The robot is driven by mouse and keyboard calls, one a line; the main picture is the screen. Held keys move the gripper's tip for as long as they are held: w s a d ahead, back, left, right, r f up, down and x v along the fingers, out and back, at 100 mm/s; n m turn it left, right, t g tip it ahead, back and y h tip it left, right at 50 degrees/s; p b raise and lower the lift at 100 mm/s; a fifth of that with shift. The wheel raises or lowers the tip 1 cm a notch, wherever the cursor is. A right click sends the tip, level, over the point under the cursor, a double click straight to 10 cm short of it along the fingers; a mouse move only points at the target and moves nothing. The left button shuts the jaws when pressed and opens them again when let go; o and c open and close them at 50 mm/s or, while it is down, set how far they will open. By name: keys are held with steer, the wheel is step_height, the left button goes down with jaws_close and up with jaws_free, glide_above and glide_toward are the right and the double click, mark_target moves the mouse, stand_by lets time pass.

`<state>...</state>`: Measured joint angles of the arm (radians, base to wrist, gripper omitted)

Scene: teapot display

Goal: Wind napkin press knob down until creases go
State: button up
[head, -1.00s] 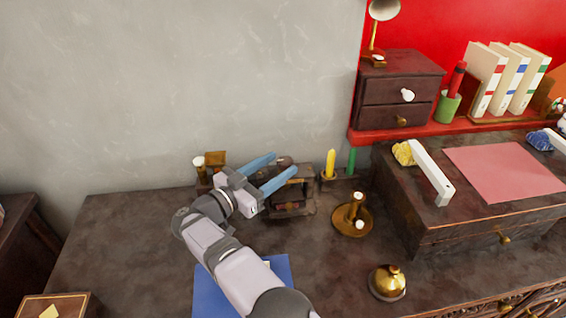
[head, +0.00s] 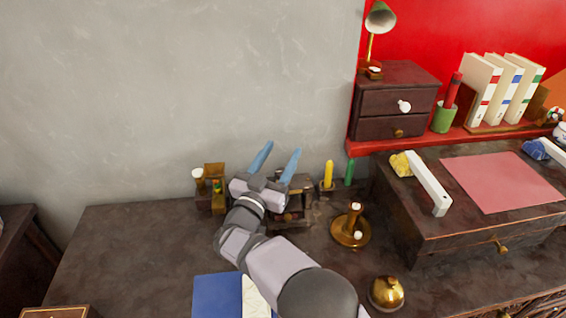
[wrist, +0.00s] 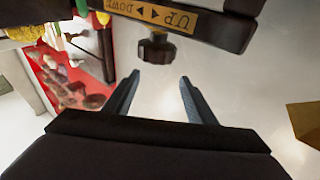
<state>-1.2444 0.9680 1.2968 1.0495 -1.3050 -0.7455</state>
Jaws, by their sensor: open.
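The napkin press (head: 290,218) is a dark wooden frame at the back of the desk, partly hidden by my gripper and arm. In the wrist view its dark knob (wrist: 157,49) hangs from a dark beam with a yellow "UP / DOWN" label (wrist: 155,14) bearing arrows. My gripper (head: 278,155) has two blue fingers, spread apart and empty, in front of or over the press. In the wrist view the open gripper (wrist: 159,78) points at the knob, with the knob just beyond the fingertips and not between them. No napkin can be made out inside the press.
A small wooden holder (head: 214,172) stands left of the press. A yellow stick (head: 328,174), a brass candle holder (head: 350,232) and a brass bell (head: 386,294) stand to the right.

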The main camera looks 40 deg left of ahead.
mark_target(283, 168)
steer(key=shift+d+f+n+g+y, duration=0.1)
steer(key=shift+d+n+g+y, duration=0.1)
steer(key=shift+n+y, duration=0.25)
steer(key=shift+d+n+g+y, duration=0.1)
steer(key=shift+n+g+y, duration=0.1)
steer(key=shift+n+y, duration=0.25)
steer(key=s+d+f+n+g+y, duration=0.1)
steer(key=s+f+n+g+y, duration=0.1)
steer(key=f+g+y, duration=0.1)
steer(key=s+d+f+n+g+y, duration=0.1)
steer(key=f, duration=0.1)
steer(key=shift+s+d+g, duration=0.1)
steer(key=shift+d+g, duration=0.2)
steer(key=shift+d, duration=0.05)
steer(key=shift+p+x, duration=0.4)
steer(key=shift+x, duration=3.3)
steer(key=shift+r, duration=0.15)
steer(key=shift+c, duration=0.2)
steer(key=c, duration=1)
